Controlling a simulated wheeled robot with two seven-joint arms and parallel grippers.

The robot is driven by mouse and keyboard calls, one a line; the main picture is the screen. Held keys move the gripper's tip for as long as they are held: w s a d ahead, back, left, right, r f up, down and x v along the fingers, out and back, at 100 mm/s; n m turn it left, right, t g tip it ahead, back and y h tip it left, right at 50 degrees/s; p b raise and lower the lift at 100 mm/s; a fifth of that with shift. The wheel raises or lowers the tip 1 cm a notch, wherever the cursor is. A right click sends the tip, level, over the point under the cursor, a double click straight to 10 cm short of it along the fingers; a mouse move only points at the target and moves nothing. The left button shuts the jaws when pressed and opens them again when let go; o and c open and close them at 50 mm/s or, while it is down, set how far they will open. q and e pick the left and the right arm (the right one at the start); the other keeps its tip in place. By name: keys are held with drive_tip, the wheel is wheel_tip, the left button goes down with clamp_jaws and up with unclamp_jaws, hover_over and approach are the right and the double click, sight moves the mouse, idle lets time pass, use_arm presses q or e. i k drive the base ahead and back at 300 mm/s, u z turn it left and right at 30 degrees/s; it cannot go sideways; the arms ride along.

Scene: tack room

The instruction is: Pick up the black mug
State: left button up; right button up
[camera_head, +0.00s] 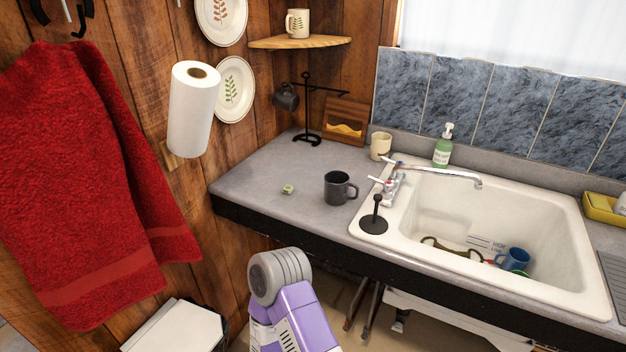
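A black mug (338,188) stands upright on the grey counter (258,186), left of the sink, with its handle toward the right. A second dark mug (287,96) hangs on a black mug stand (308,112) at the back left of the counter. A purple and grey part of my arm shows at the bottom centre, in front of and below the counter edge. I see no gripper fingers in this view.
A white sink (592,270) with a blue mug (512,258) and other items fills the right. A black plunger-like stopper (374,217), the faucet (436,170) and a cream cup (380,146) stand near the black mug. A small green item (287,189) lies left of it. A red towel (85,180) hangs left.

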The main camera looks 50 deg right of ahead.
sight(342, 190)
drive_tip(key=i, duration=0.25)
drive_tip(key=z, duration=1.1)
